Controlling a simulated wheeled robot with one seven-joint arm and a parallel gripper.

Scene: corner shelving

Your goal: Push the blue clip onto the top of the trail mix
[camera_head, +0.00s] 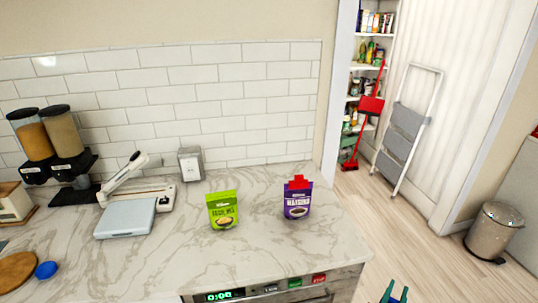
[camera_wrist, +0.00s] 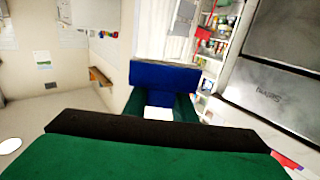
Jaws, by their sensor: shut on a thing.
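The trail mix (camera_head: 222,210) is a green bag standing upright on the marble counter, left of the purple raisins bag. Its top edge shows no clip. My gripper (camera_head: 393,294) is at the bottom right edge of the head view, low and beyond the counter's right end, well apart from the trail mix. In the wrist view my gripper's green fingers (camera_wrist: 161,105) are shut on the blue clip (camera_wrist: 165,75), which sticks out past the fingertips. The trail mix is not recognisable in the wrist view.
The raisins bag (camera_head: 297,207) with a red clip (camera_head: 299,182) stands right of the trail mix. A white scale (camera_head: 125,218), cereal dispensers (camera_head: 65,140) and a blue round thing (camera_head: 46,270) are at left. Counter in front of the bags is clear. A bin (camera_head: 494,232) stands at right.

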